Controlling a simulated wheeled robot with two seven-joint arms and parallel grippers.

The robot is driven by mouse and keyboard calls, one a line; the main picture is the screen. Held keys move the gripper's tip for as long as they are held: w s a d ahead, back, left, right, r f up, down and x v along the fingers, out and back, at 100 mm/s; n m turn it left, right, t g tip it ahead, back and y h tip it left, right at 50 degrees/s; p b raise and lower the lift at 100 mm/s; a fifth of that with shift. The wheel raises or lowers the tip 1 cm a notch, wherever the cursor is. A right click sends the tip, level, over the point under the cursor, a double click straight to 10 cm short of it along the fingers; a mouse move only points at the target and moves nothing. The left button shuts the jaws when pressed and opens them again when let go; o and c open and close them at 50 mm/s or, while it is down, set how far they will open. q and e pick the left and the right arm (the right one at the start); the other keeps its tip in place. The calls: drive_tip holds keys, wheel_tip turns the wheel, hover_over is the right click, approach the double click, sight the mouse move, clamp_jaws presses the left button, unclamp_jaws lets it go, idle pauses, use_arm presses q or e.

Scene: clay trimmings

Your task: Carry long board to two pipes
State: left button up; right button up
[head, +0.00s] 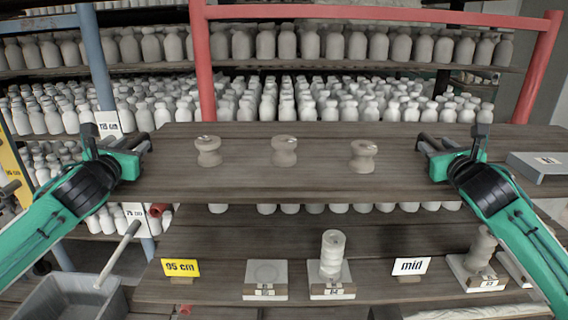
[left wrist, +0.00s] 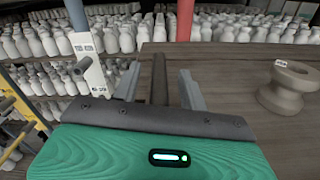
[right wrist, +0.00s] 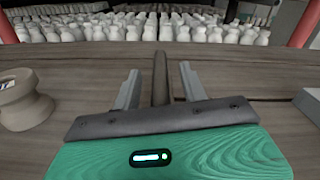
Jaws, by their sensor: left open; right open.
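A wide dark wooden board (head: 330,184) lies level in the middle of the head view, with three clay spools (head: 284,151) standing on it. I cannot tell whether it is the task's long board. My left gripper (head: 147,143) is open and empty at its left end. My right gripper (head: 421,143) is open and empty near its right end. Both wrist views show spread fingers with wood beyond. A short dark pipe (left wrist: 84,67) sticks out by the blue post, and another (left wrist: 7,103) by the yellow post. I cannot tell whether these are the two pipes.
A lower shelf (head: 215,286) holds a "95 cm" sign (head: 181,267), a "mid" sign (head: 411,266) and stacked clay pieces (head: 332,252). A grey bin (head: 72,297) is at lower left. A grey slab (head: 540,166) lies at right. Racks of bottles and a red frame (head: 370,13) stand behind.

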use_arm(q)
drive_tip(key=shift+w, duration=0.2)
use_arm(e)
drive_tip(key=shift+w, duration=0.15)
use_arm(q)
clamp_jaws()
use_arm(e)
clamp_jaws()
use_arm(q)
drive_tip(key=shift+r, duration=0.2)
use_arm(e)
drive_tip(key=shift+r, duration=0.2)
use_arm(q)
drive_tip(key=shift+r, duration=0.1)
use_arm(e)
drive_tip(key=shift+r, duration=0.1)
